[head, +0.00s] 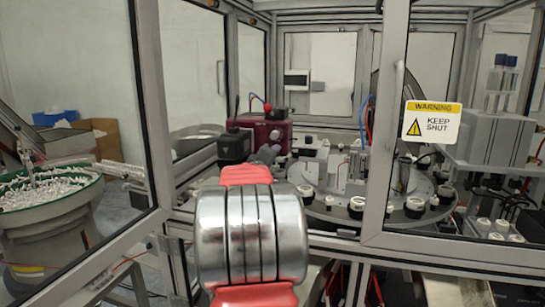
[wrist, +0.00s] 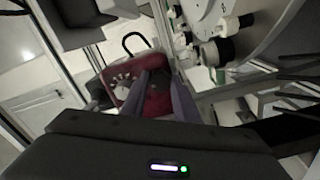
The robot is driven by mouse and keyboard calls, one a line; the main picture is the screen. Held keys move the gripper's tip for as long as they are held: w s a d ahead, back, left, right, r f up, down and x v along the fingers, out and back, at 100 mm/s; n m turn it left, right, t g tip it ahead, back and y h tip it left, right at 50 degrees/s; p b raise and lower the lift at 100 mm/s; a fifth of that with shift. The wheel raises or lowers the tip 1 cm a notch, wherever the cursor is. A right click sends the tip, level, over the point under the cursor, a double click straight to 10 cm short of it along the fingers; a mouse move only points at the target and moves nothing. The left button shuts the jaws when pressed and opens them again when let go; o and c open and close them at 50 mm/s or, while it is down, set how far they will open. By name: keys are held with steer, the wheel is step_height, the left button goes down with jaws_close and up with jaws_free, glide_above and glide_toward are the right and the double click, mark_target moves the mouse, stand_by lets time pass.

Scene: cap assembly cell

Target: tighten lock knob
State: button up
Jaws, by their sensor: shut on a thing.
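The maroon unit (head: 262,131) stands inside the cell, left of the round table, and also shows in the wrist view (wrist: 121,92). My gripper (head: 275,139) reaches through the open front to the near side of this unit, mostly hidden behind my arm. In the wrist view, my gripper's two fingers (wrist: 161,80) lie against the maroon unit. I cannot tell how far the knob is turned.
A round table (head: 335,212) with several caps and fixtures is right of my arm. A door with a yellow warning sign (head: 432,121) stands at the right. Door frames flank the opening. A green-rimmed bowl (head: 62,198) of white parts stands outside at the left.

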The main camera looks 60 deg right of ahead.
steer(key=shift+f+m, duration=0.35)
steer(key=shift+m, duration=0.55)
steer(key=shift+f, duration=0.1)
steer(key=o, duration=1.1)
steer(key=shift+r, duration=0.25)
steer(key=shift+c, duration=0.2)
steer(key=shift+a, duration=0.1)
steer(key=s+a, duration=0.2)
steer(key=a, duration=1.1)
steer(key=shift+a, duration=0.2)
steer(key=shift+s, duration=0.1)
